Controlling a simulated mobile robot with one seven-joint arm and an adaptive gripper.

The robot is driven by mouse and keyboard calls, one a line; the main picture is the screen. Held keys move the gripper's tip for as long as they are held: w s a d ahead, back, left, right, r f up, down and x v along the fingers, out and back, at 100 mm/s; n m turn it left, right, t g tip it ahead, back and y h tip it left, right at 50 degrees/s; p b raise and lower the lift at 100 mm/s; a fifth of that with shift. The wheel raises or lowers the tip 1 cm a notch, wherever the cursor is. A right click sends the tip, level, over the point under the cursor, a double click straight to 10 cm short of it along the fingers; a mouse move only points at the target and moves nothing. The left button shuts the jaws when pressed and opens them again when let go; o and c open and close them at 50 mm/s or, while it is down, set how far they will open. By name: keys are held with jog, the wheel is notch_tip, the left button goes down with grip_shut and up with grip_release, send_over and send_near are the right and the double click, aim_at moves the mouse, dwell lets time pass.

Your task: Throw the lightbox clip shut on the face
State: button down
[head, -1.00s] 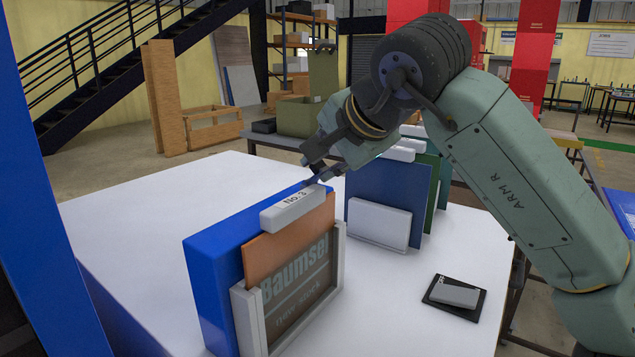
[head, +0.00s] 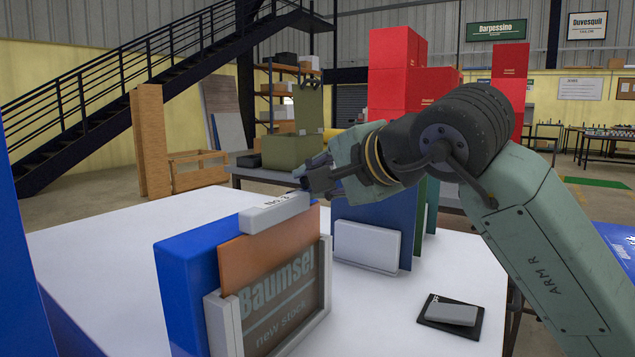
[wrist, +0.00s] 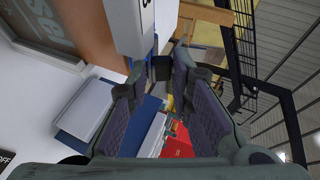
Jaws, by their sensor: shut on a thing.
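The lightbox (head: 187,285) is a blue box standing upright on the white table. Its face is a brown panel reading "Baumsel new stock" (head: 285,300) in a pale frame, with an orange board (head: 262,258) rising behind it. The pale grey clip (head: 275,216), labelled "No. 3", lies along the top edge, over the orange board. It also shows at the top of the wrist view (wrist: 130,28). My gripper (head: 306,182) is at the clip's right far end, shut on it. The exact contact is partly hidden by the fingers. The wrist view shows both fingers (wrist: 160,80) close to the clip.
More lightbox panels stand behind to the right, with a blue board (head: 385,215) and white block (head: 366,246) nearest. A black pad with a grey block (head: 450,313) lies at the right. The white table (head: 90,235) is clear on the left.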

jog(key=c, duration=1.5)
grip_release()
jog(key=shift+r, duration=0.1)
